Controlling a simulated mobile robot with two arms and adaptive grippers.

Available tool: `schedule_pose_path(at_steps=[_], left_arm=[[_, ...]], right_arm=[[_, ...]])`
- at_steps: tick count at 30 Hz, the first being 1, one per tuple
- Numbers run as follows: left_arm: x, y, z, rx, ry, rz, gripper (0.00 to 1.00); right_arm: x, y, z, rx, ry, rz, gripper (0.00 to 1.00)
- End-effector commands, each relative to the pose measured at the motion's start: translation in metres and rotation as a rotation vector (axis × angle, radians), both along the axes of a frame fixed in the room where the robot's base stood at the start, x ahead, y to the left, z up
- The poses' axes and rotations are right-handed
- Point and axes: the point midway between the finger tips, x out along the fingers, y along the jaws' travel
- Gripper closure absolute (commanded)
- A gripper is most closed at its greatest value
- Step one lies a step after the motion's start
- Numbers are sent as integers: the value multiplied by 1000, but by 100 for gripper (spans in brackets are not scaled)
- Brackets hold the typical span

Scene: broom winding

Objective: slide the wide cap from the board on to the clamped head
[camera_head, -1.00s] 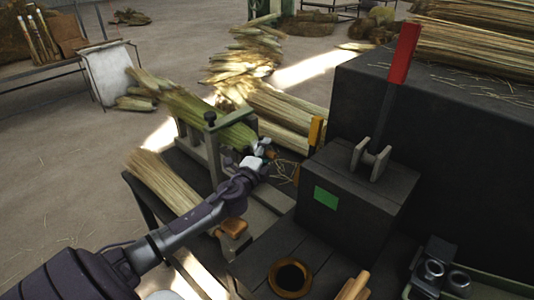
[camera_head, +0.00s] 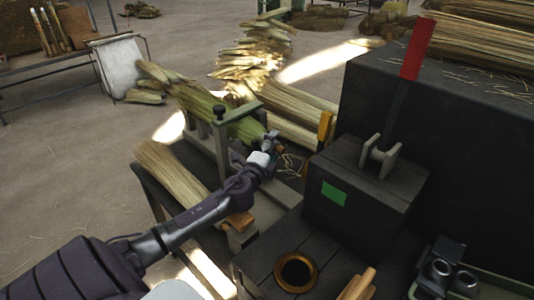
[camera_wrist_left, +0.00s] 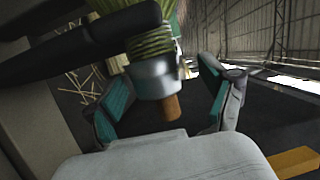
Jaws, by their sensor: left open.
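The clamped head (camera_head: 243,129), a bundle of green straw, lies held in the clamp frame (camera_head: 221,150). In the left wrist view a wide grey metal cap (camera_wrist_left: 153,80) sits around the end of the green straw (camera_wrist_left: 150,44), with a brown wooden stub (camera_wrist_left: 172,108) sticking out of it. My left gripper (camera_head: 272,143) is at this near end of the head. It is open, its teal-padded fingers (camera_wrist_left: 168,108) on either side of the cap and stub, apparently apart from them. In the head view the gripper mostly hides the cap. My right gripper is out of view.
A dark machine box (camera_head: 361,205) with a green label and red-handled lever (camera_head: 417,50) stands right of the gripper. A brass-coloured ring (camera_head: 296,273) is in the bench top. Metal cylinders (camera_head: 440,268) stand at lower right. Loose straw (camera_head: 170,175) lies left of the clamp.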

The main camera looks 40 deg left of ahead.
Motion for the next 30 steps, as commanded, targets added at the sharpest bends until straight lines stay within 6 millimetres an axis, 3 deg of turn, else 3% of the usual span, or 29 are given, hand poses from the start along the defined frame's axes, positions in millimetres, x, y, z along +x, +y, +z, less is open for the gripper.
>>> schedule_pose_path(at_steps=[15, 21, 30], left_arm=[[-95, -26, -2, -3, 2, 1, 17], [-109, -30, -1, 0, 0, 1, 17], [-110, -30, -1, 1, 0, 1, 17]], right_arm=[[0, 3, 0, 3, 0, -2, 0], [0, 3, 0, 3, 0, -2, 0], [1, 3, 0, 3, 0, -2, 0]])
